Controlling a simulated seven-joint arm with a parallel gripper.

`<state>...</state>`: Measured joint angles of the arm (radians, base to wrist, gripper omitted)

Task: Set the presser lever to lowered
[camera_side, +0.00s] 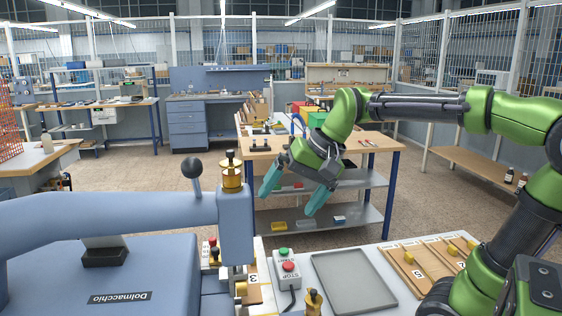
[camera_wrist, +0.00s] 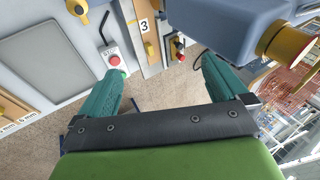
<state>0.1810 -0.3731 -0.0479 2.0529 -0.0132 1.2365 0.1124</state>
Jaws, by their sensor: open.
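A lever with a dark ball knob (camera_side: 192,168) stands up behind the arm of the blue press (camera_side: 120,225) in the side view. Its lower end is hidden by the press arm. I take it to be the presser lever; it is not seen in the wrist view. The press head (camera_side: 236,225) carries a brass cylinder (camera_side: 232,176) on top, which also shows in the wrist view (camera_wrist: 287,45). My gripper (camera_side: 294,190) is open and empty, to the right of the press head, with its teal fingers pointing down. Its fingers also show in the wrist view (camera_wrist: 163,66).
A start/stop button box (camera_side: 287,268) and a grey tray (camera_side: 353,282) lie on the bench right of the press. A wooden-topped table (camera_side: 265,144) stands behind my gripper.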

